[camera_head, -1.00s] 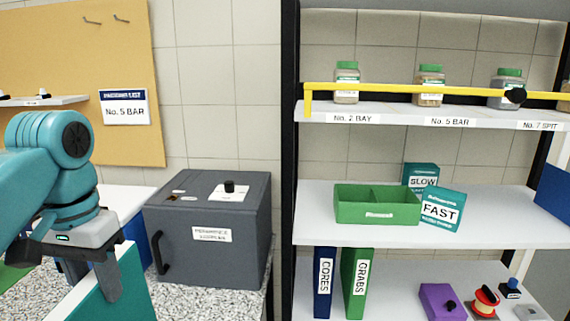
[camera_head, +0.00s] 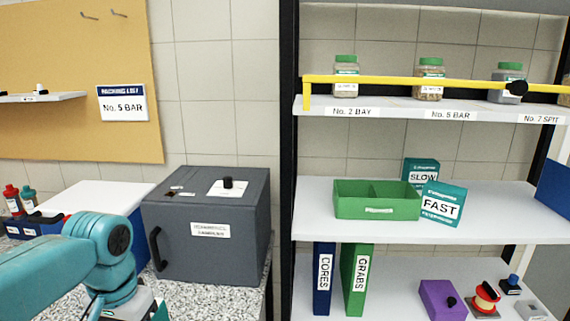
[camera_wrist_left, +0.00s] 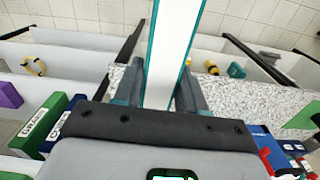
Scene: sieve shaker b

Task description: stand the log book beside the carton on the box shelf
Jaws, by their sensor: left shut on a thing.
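My left gripper (camera_wrist_left: 160,90) is shut on the log book (camera_wrist_left: 172,50), a white-edged book with teal covers. The book stands up between the fingers in the left wrist view. In the head view only a teal sliver of the log book (camera_head: 160,312) shows at the bottom edge, and the fingers are out of frame. The teal FAST carton (camera_head: 440,204) stands tilted on the middle shelf (camera_head: 320,228), right of a green divided tray. A teal SLOW carton (camera_head: 421,170) is behind it, partly hidden. My right gripper is not in view.
The green tray (camera_head: 378,209) fills the shelf's middle left. Binders CORES (camera_head: 323,280) and GRABS (camera_head: 356,280) stand on the lower shelf. A yellow bar (camera_head: 420,88) crosses the top shelf's jars. A grey cabinet (camera_head: 205,255) is left of the rack. Bare shelf lies right of FAST.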

